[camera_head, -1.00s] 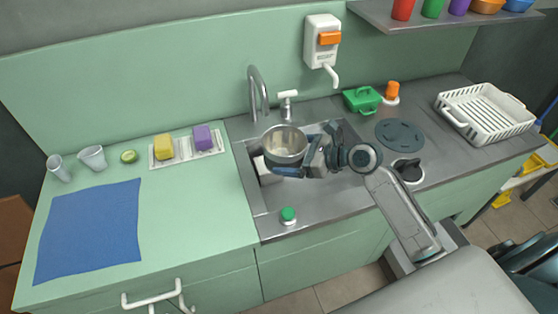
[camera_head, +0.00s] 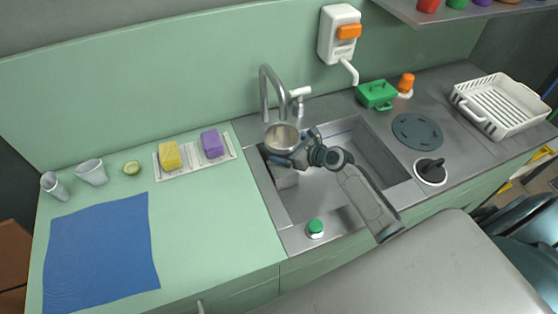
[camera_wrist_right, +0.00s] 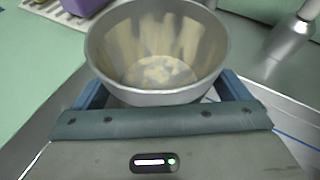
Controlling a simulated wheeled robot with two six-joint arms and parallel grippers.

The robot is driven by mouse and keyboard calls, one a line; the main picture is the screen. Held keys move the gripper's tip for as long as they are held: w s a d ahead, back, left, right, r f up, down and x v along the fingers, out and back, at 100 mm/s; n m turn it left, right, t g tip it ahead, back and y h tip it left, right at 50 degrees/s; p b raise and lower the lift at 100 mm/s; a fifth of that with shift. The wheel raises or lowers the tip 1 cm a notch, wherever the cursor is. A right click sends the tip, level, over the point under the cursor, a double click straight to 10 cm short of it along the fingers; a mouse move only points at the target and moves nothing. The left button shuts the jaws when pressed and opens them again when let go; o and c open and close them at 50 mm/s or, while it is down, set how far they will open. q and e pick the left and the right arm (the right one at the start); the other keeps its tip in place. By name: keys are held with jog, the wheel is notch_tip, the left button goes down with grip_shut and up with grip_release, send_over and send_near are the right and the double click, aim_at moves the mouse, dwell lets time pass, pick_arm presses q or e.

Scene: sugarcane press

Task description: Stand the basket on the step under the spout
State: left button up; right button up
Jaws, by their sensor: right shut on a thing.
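The basket (camera_head: 282,137) is a round metal cup with brownish stains inside. My right gripper (camera_head: 284,159) is shut on it and holds it upright just in front of the tap's spout (camera_head: 267,118). In the right wrist view the basket (camera_wrist_right: 157,50) sits between the two blue fingers, its open top facing up. The step (camera_head: 284,179) is a pale grey block in the left part of the sink, below the basket and partly hidden by the gripper. I cannot tell whether the basket's base touches it. My left gripper is out of view.
The sink (camera_head: 352,208) has a green button (camera_head: 315,228) on its front rim. A tap lever (camera_head: 299,98) stands right of the spout. A yellow sponge (camera_head: 170,155) and purple sponge (camera_head: 212,143) lie on a tray at the left. The sink's right part is empty.

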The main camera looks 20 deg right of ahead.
aim_at(287, 169)
jog(key=f, duration=0.3)
jog(key=shift+s+d+f, duration=0.1)
jog(key=shift+s+f, duration=0.1)
jog(key=shift+f, duration=0.1)
notch_tip(287, 169, down, 2)
jog(key=shift+w+f+b, duration=0.1)
jog(key=shift+f+b, duration=0.1)
jog(key=shift+b, duration=0.25)
jog(key=shift+f, duration=0.85)
jog(key=o, duration=0.6)
jog(key=shift+o, duration=0.2)
jog(key=shift+r, duration=0.2)
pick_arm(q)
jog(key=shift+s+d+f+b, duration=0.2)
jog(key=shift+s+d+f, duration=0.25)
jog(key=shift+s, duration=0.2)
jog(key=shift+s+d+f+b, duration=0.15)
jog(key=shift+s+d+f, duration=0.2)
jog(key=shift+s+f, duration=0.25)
pick_arm(e)
jog(key=v, duration=1.2)
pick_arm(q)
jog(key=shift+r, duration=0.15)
